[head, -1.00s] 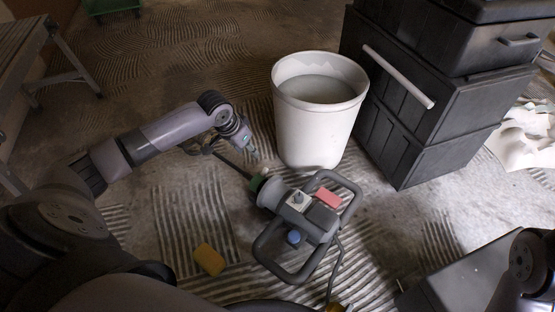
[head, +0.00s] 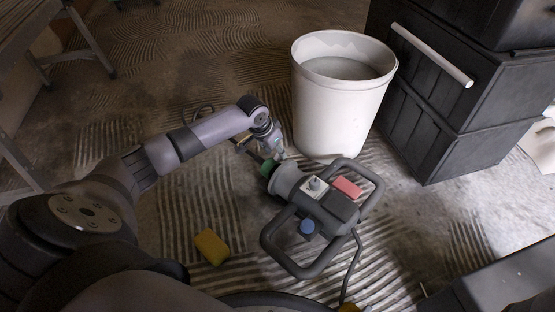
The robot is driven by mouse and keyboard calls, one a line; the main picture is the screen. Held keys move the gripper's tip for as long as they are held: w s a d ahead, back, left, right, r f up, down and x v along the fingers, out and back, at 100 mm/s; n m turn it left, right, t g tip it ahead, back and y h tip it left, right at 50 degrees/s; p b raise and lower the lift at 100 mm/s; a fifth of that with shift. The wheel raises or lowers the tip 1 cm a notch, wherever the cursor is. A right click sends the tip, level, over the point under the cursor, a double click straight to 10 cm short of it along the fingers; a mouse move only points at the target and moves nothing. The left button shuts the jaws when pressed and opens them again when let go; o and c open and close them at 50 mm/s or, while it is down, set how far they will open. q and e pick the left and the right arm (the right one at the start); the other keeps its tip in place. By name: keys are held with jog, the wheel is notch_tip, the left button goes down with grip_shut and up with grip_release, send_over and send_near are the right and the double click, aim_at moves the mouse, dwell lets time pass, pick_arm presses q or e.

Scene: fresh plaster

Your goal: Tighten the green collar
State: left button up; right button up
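The green collar (head: 267,167) sits at the front end of a grey hand-held mixer (head: 318,198) lying on the floor. The mixer has a dark loop handle on each side, a red block, a pale switch box and a blue knob. A dark shaft runs from the collar to the upper left. My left gripper (head: 279,154) points down just above and beside the collar. It is small here and partly hidden by its own wrist, so I cannot tell if its fingers are open or touch the collar. My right gripper is out of view.
A white bucket (head: 342,97) with grey contents stands just behind the mixer. Black stacked cases (head: 435,110) stand at the right. A yellow sponge-like block (head: 211,247) lies on the ridged floor in front. A cable (head: 352,268) trails from the mixer.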

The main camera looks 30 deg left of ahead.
pick_arm(q)
jog(key=shift+b+x, duration=0.45)
jog(key=shift+x, duration=0.6)
jog(key=shift+c, duration=0.4)
jog(key=shift+d, duration=0.15)
grip_shut()
